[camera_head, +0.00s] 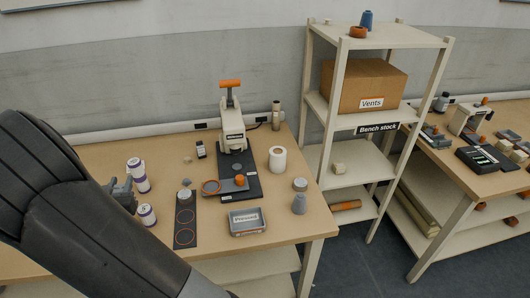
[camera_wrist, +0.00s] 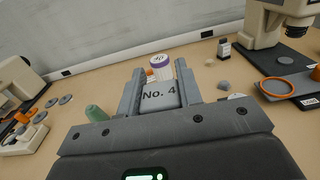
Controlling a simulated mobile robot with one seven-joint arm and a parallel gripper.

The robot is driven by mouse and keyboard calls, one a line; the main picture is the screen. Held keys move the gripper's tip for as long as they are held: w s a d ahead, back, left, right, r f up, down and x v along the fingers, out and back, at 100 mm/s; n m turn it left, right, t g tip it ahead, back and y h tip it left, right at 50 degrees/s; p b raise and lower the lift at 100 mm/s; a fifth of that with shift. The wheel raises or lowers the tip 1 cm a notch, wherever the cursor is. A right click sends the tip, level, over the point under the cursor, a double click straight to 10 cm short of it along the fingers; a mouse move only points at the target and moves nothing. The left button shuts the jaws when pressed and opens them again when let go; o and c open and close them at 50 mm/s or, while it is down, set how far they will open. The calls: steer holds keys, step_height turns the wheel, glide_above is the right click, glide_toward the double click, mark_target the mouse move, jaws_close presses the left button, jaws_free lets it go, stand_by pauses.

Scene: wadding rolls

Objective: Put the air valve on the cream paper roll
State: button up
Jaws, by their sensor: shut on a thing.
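The cream paper roll (camera_head: 277,159) stands upright on the bench, right of the press, with a dark core hole on top. My gripper (camera_head: 121,192) is low over the left part of the bench, beside purple-and-white cylinders (camera_head: 137,170). In the wrist view my gripper (camera_wrist: 160,92) is shut on a grey piece labelled No. 4 (camera_wrist: 160,97). Its lower part is hidden by my gripper, and I cannot tell whether it is the air valve. A purple-and-white cylinder (camera_wrist: 160,67) stands beyond it. My arm hides the bench's left side.
The press (camera_head: 232,130) stands at the back on a dark base. A dark strip with ringed spots (camera_head: 185,219), a Pressed box (camera_head: 246,222), a grey cone-like piece (camera_head: 299,205) and a short cylinder (camera_head: 300,184) lie around it. A shelf rack (camera_head: 326,140) stands right of the bench.

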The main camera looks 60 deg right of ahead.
step_height(320, 180, up, 10)
steer(key=s+d+m+g+h, duration=0.15)
steer(key=s+d, duration=0.35)
steer(key=d, duration=0.7)
steer(key=s+d+m+g+h, duration=0.1)
steer(key=s+d+m+g, duration=0.2)
steer(key=d, duration=0.9)
steer(key=s+d+m+g+h, duration=0.1)
steer(key=s+d+g+h, duration=0.15)
steer(key=s+d, duration=0.65)
steer(key=s+d+m+g, duration=0.3)
steer(key=s+d+g, duration=0.2)
steer(key=s+d, duration=1.2)
glide_above(280, 149)
step_height(280, 149, down, 12)
steer(key=shift+d+r, duration=0.1)
steer(key=shift+d, duration=0.05)
steer(key=shift+f, duration=2.05)
steer(key=shift+f, duration=0.2)
steer(key=o, duration=1)
